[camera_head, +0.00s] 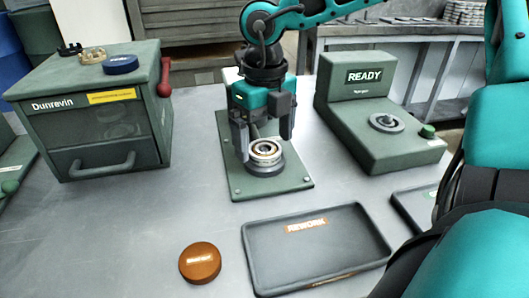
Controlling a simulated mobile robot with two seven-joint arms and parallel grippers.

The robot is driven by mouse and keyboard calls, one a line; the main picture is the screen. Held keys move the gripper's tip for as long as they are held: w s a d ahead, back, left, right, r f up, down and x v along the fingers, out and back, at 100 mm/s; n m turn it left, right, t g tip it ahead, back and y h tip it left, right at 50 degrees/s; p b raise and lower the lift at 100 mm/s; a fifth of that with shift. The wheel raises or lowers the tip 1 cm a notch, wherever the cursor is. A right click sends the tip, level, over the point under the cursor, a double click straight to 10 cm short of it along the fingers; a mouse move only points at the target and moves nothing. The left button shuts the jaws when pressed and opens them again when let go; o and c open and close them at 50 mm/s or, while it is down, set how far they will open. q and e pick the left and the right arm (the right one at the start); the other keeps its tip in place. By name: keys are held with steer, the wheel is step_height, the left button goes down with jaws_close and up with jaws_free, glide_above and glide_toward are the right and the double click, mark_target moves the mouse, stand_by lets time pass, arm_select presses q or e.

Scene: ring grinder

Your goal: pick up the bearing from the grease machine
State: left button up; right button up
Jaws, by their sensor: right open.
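The bearing (265,149), a metallic ring, sits on a dark round pedestal on a green base plate (240,188) at the centre of the table; I take this station to be the grease machine, though no label shows. My right gripper (265,138) points down over it. Its two dark fingers are spread apart, one to the left and one to the right of the bearing, with their tips near its height. I cannot tell whether they touch it. My left gripper is not in view.
A green box marked Dunrevin (100,120) stands left, with small rings on top. A green READY machine (370,125) stands right. In front are a dark REWORK tray (330,252) and a brown round puck (200,262). The table left of the puck is clear.

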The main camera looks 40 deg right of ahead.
steer(key=shift+f, duration=0.8)
steer(key=shift+c, duration=0.3)
steer(key=c, duration=1.2)
steer(key=shift+r, duration=0.1)
steer(key=shift+c, duration=0.2)
steer(key=shift+r, duration=0.1)
